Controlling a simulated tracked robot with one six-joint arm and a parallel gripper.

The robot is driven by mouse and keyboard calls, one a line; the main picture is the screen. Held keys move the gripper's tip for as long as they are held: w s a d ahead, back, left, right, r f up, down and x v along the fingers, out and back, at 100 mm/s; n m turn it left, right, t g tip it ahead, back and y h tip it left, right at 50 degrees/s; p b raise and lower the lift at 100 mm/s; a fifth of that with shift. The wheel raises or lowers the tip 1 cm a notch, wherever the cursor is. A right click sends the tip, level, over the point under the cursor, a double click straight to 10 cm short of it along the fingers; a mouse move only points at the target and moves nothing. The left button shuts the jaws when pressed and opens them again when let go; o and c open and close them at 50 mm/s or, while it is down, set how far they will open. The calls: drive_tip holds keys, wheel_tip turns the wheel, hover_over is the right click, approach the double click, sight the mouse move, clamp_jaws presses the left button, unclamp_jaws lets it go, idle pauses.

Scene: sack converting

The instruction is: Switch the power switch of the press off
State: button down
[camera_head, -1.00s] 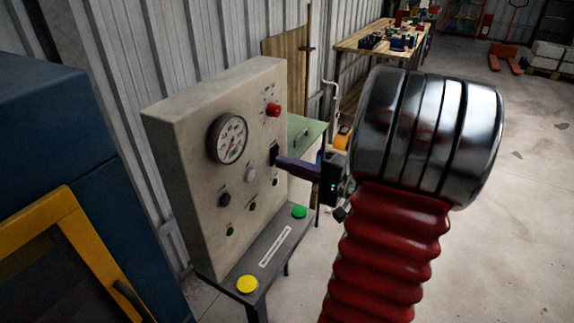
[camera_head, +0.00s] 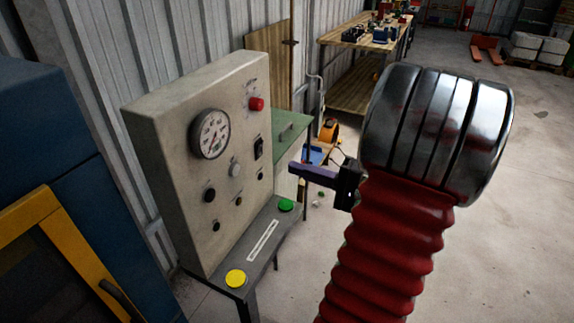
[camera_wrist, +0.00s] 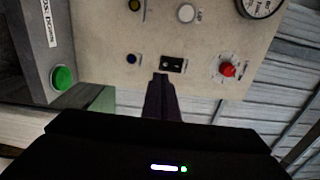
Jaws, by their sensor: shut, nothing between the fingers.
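The press's grey control panel (camera_head: 180,180) stands upright at left of centre in the head view. Its black rocker power switch (camera_head: 258,148) sits on the right side of the face, below a red knob (camera_head: 256,104). In the wrist view the switch (camera_wrist: 172,64) shows just beyond the fingertips, with small pale marks. I cannot tell which way the rocker is tipped. My gripper (camera_head: 293,167) has its purple fingers closed and empty. Its tips point at the panel from the right and stand apart from the face, slightly below the switch.
A round gauge (camera_head: 209,134) and several small knobs share the panel. Below it, a ledge carries a green button (camera_head: 286,205) and a yellow button (camera_head: 236,278). A blue cabinet (camera_head: 60,130) stands at left, a green cabinet (camera_head: 291,130) behind.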

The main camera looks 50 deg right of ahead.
drive_tip(key=v, duration=0.6)
drive_tip(key=shift+f, duration=0.35)
idle(0.3)
drive_tip(key=w+a+f+n+g+y, duration=0.25)
drive_tip(key=a+g, duration=0.35)
drive_tip(key=a, duration=0.6)
drive_tip(key=w+a+f+n+g+y, duration=0.15)
drive_tip(key=a+n+g, duration=0.35)
drive_tip(key=a, duration=0.7)
drive_tip(key=s+a+r+n+h, duration=0.2)
drive_tip(key=a+r+n+h, duration=0.3)
drive_tip(key=a+n+h, duration=0.2)
drive_tip(key=shift+a+g+h, duration=0.4)
drive_tip(key=shift+a+h, duration=0.8)
drive_tip(key=shift+a, duration=0.1)
drive_tip(key=shift+s, duration=0.1)
